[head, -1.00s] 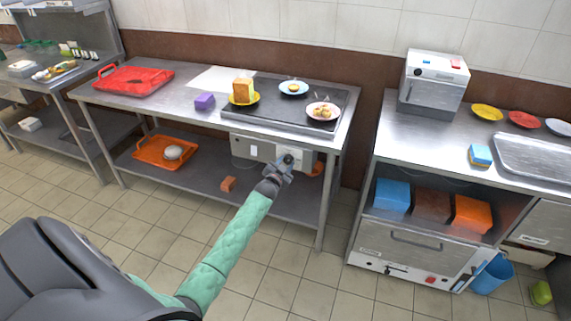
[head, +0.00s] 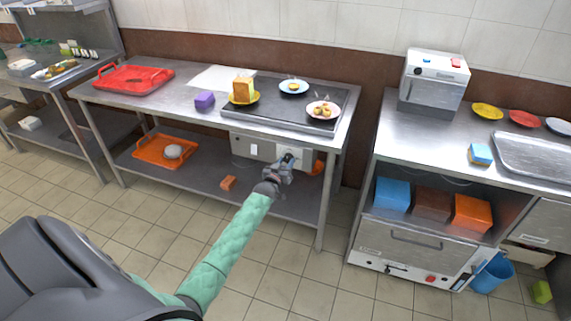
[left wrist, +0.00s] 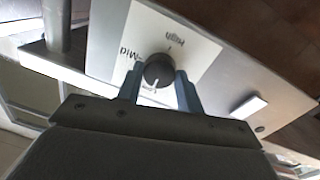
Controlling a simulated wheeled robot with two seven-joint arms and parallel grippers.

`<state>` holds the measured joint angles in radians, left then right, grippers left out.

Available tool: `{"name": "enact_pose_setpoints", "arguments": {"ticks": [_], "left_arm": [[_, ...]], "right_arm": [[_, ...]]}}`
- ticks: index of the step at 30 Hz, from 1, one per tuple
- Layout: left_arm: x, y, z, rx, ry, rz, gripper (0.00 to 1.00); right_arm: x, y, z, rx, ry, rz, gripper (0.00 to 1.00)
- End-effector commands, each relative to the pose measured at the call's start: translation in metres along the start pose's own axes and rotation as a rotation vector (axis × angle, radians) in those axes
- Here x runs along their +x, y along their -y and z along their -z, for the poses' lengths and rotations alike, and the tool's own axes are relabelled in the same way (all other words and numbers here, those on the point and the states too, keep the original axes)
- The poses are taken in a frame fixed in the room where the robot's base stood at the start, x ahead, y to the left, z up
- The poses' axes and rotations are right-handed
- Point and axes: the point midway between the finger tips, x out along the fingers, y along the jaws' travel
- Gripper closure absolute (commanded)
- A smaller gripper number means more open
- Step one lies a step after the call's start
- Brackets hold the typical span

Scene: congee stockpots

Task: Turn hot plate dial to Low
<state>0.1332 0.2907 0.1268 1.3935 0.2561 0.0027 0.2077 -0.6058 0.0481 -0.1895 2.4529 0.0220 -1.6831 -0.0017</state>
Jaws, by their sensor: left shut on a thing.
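The hot plate (head: 262,98) is a dark slab set in the steel table, with a grey control panel (head: 265,149) on its front. The dial (left wrist: 158,71) is a round black knob on a white label (left wrist: 192,50) in the left wrist view. "High" and "Mid" can be read, upside down; the lettering below the knob is partly hidden. My left gripper (left wrist: 159,87) has one finger on each side of the dial and is shut on it. In the head view, the left gripper (head: 287,161) covers the dial. I cannot tell its exact setting. My right gripper is not in view.
A white rocker switch (left wrist: 249,107) sits beside the dial.

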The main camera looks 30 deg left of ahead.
Motion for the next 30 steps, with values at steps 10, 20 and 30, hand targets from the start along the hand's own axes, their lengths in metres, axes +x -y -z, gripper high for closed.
{"name": "enact_pose_setpoints", "arguments": {"ticks": [10, 20, 30], "left_arm": [[-0.0012, 0.0003, -0.0032, -0.017, 0.003, 0.0, 0.86], [-0.0008, 0.0002, -0.0023, -0.017, 0.002, 0.0, 0.42], [-0.0056, 0.0, -0.0021, -0.016, 0.001, 0.0, 0.42]], "right_arm": [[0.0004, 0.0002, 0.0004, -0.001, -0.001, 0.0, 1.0], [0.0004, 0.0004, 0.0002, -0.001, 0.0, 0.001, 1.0], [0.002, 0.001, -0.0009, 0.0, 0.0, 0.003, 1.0]]}}
